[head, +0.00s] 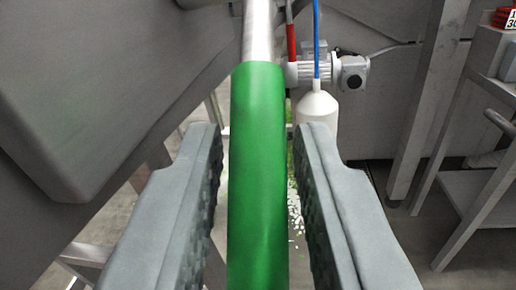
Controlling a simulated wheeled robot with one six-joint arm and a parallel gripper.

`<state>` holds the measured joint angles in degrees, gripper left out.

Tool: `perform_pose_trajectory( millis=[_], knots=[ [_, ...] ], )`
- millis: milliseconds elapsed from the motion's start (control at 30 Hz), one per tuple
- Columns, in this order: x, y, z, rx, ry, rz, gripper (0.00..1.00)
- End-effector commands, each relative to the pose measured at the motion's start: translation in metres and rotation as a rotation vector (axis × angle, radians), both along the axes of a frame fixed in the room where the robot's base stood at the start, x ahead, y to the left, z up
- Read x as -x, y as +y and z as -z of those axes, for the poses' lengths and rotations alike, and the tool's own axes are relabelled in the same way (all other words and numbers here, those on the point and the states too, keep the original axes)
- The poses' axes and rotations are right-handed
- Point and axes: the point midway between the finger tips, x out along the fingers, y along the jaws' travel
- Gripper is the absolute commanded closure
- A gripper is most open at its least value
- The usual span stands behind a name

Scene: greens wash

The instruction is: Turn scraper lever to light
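The lever shows as a silver rod (259,32) with a thick green grip (257,165), running upright through the middle of the head view. My gripper (257,140) is open around the green grip, one grey finger on each side. A gap shows between the grip and each finger, so neither seems to touch it. The scraper itself and any light or heavy marking are not in view.
A large grey metal housing (90,70) fills the left. Behind the lever are a white bottle (317,107), a motor (352,73), a red-sleeved rod (291,42) and a blue hose (316,40). A metal stand (480,200) is at right. Green bits lie on the floor.

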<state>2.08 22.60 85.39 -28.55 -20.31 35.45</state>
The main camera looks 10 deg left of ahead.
Motion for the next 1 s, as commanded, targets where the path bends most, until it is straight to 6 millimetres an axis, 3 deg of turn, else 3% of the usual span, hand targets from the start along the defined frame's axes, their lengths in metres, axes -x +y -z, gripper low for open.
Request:
perform_pose_trajectory(
  millis=[100, 233, 567, 1000],
  knots=[
    [0.0, 0.0, 0.0, 0.0, 0.0, 0.0, 0.76],
    [0.0, 0.0, 0.0, 0.0, 0.0, 0.0, 0.99],
    [-0.002, 0.001, 0.004, -0.002, -0.025, -0.004, 1.0],
    [-0.02, 0.001, 0.018, -0.002, -0.291, -0.002, 1.0]
  ],
)
